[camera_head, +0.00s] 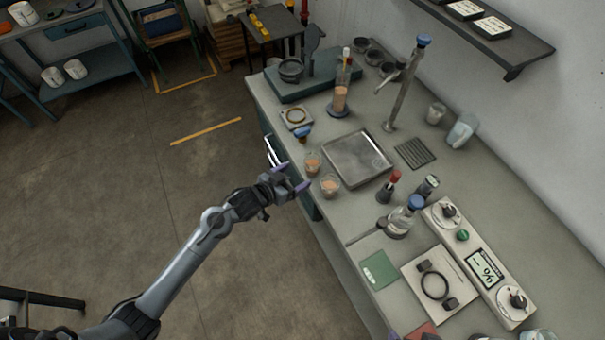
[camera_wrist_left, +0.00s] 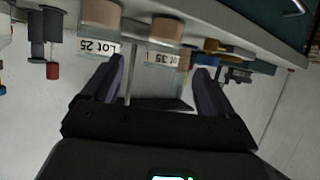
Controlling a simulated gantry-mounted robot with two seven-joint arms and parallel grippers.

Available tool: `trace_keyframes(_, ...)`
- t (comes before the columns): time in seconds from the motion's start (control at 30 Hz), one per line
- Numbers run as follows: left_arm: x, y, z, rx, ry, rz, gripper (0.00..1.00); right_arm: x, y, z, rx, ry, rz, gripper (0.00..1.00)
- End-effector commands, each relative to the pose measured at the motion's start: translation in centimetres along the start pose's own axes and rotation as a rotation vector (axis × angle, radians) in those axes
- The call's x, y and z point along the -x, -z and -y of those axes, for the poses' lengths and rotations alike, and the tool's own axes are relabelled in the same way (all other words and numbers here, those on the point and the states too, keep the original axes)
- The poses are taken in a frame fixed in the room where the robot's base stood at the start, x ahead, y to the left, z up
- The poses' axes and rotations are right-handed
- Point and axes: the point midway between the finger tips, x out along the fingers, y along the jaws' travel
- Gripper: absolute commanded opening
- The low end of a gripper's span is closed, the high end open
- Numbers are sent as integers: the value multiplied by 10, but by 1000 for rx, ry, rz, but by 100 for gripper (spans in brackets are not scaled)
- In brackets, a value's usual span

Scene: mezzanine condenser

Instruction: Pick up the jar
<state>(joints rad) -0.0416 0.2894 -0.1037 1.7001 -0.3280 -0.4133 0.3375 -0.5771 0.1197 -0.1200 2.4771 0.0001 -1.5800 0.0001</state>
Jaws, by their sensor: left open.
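Two small clear jars with peach-coloured contents stand near the bench's left edge, the far jar (camera_head: 312,163) and the near jar (camera_head: 330,188). In the left wrist view the picture is upside down; the jars carry white labels, the "Lot 25" jar (camera_wrist_left: 100,22) and the "Lot 35" jar (camera_wrist_left: 167,32). The frames do not show which jar is meant. My left gripper (camera_head: 293,178) is open and empty, just left of the jars at the bench edge. Its purple fingers (camera_wrist_left: 156,84) point towards the jars, with the "Lot 35" jar roughly between them.
A grey metal tray (camera_head: 356,152) lies right of the jars. A blue-capped item (camera_head: 302,134) stands beyond them. A red-topped bottle (camera_head: 390,186) and a blue-stoppered flask (camera_head: 401,220) stand to the near right. Open floor lies left of the bench.

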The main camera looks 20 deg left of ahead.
Motion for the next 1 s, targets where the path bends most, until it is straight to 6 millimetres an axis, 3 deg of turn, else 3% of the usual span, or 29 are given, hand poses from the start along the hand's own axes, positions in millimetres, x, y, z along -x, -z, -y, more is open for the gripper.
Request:
trace_keyframes(0.03, -7, 2, 4, -9, 3, -18, 87, -11, -5, 1, -1, 2, 3, 100)
trace_keyframes(0.13, -13, 11, 7, -16, 6, -35, 87, -16, -8, 2, -3, 4, 6, 100)
trace_keyframes(0.5, -58, 18, 8, -17, 7, -43, 87, -19, -8, 2, -4, 5, 1, 100)
trace_keyframes(0.77, -72, 18, 8, -18, 8, -43, 87, -20, -8, 1, 1, 0, 0, 100)
trace_keyframes(1.0, -99, 18, 8, -18, 6, -44, 87, -23, -9, 0, 6, -4, 0, 100)
